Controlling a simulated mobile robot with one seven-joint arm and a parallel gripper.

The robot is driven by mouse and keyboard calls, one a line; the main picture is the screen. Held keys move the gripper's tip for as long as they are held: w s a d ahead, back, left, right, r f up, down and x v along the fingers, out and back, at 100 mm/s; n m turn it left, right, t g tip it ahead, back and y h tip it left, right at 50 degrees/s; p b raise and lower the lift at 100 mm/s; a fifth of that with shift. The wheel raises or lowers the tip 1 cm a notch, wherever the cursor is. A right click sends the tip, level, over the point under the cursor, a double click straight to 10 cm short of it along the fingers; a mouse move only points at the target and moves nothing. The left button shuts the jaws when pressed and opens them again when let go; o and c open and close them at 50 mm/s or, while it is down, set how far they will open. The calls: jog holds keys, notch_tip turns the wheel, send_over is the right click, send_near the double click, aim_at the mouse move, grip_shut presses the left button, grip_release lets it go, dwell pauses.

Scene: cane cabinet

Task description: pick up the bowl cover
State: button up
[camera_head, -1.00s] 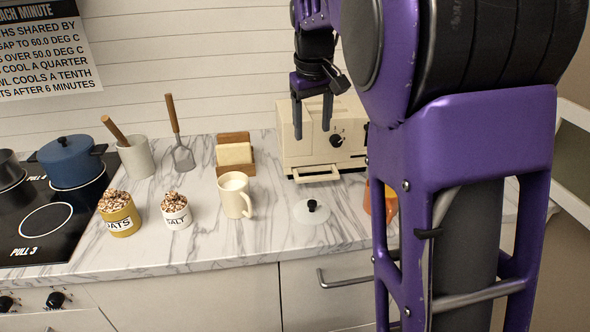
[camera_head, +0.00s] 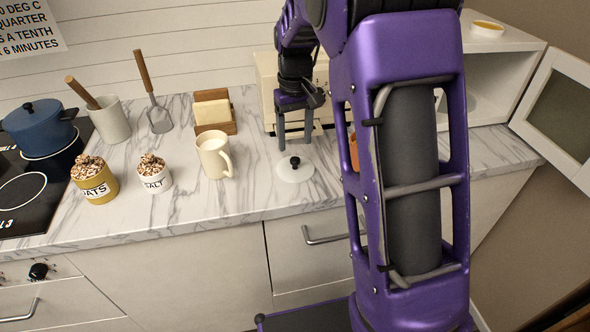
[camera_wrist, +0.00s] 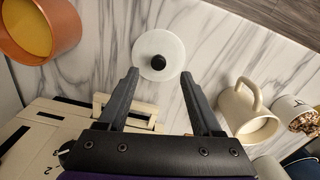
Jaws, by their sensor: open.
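The bowl cover (camera_head: 294,174) is a pale, translucent disc with a black knob at its centre. It lies flat on the marble counter, right of the cream mug. In the wrist view the bowl cover (camera_wrist: 172,49) shows just past the fingertips, its knob between their lines. My gripper (camera_head: 295,148) is open and empty, fingers pointing down, just behind and above the cover in the head view. In the wrist view my gripper (camera_wrist: 158,72) has its two fingers spread apart, not touching the cover.
A cream mug (camera_head: 213,157) stands left of the cover, with the salt cup (camera_head: 153,176) farther left. A cream toaster (camera_head: 268,88) stands behind my gripper. An orange container (camera_wrist: 42,28) is close by, partly hidden by my arm in the head view. The counter before the cover is clear.

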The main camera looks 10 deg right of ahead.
aim_at(295, 158)
jog(key=shift+w+f, duration=0.2)
jog(key=shift+f, duration=1.25)
jog(key=shift+w+f, duration=0.15)
jog(key=shift+f, duration=1.25)
grip_shut()
